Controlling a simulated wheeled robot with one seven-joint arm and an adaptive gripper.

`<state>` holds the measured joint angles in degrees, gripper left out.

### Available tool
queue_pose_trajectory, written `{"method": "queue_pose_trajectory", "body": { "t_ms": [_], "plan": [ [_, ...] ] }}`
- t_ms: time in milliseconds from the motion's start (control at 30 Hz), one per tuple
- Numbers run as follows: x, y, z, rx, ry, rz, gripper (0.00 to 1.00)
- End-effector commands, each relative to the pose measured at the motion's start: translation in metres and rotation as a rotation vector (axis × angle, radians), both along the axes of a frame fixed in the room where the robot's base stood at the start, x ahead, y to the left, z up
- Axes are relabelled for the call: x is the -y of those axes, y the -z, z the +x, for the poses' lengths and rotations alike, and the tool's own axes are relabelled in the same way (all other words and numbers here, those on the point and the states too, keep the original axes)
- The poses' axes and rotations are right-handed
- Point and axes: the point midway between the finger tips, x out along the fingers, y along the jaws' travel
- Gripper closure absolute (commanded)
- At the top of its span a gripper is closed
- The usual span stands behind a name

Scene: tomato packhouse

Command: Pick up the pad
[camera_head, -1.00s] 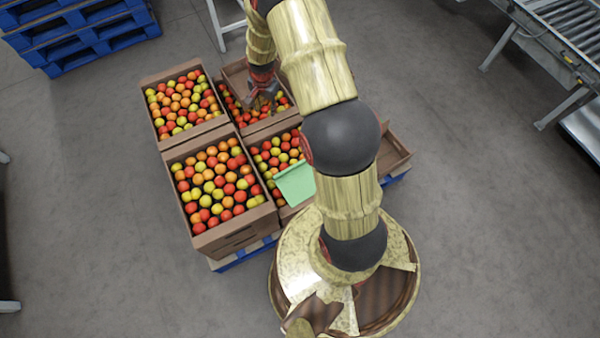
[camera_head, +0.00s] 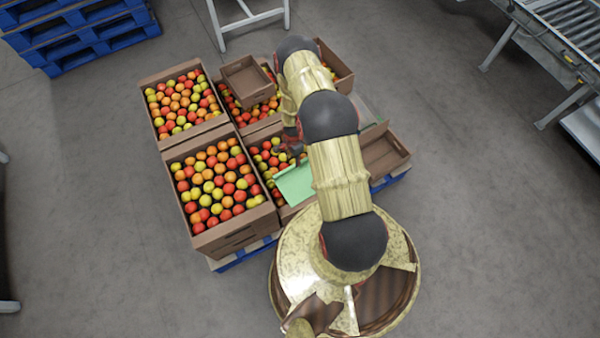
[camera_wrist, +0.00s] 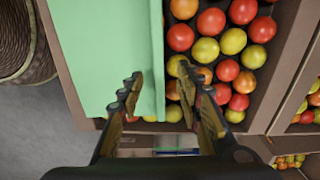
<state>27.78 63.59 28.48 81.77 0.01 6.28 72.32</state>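The pad is a flat, light green sheet (camera_head: 296,184) lying over the right part of the front middle tomato box. In the wrist view the pad (camera_wrist: 105,50) fills the left side, with a raised or folded strip along its right edge. My gripper (camera_wrist: 160,75) is open and empty. Its left finger appears over the pad and its right finger over the tomatoes, so the pad's right edge lies between them. I cannot tell whether the fingers touch it. In the head view my gripper (camera_head: 290,146) is just beyond the pad's far edge, partly hidden by my arm.
Full tomato boxes stand at left (camera_head: 232,222) and back left (camera_head: 143,88). A small empty carton (camera_head: 246,79) sits on the back middle box. An empty carton (camera_head: 385,152) is at right. A roller conveyor (camera_head: 565,25) stands at far right.

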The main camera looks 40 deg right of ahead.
Motion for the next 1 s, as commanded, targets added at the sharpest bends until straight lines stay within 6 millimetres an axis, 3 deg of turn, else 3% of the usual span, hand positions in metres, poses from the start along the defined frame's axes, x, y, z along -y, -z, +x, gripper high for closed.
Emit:
{"method": "queue_pose_trajectory", "body": {
  "t_ms": [433, 667, 1000],
  "plan": [
    [-0.004, 0.051, -0.002, 0.001, -0.002, -0.001, 0.65],
    [-0.004, 0.051, -0.002, 0.002, -0.002, -0.002, 0.65],
    [-0.004, 0.051, -0.002, 0.002, -0.002, -0.001, 0.84]
  ]
}}
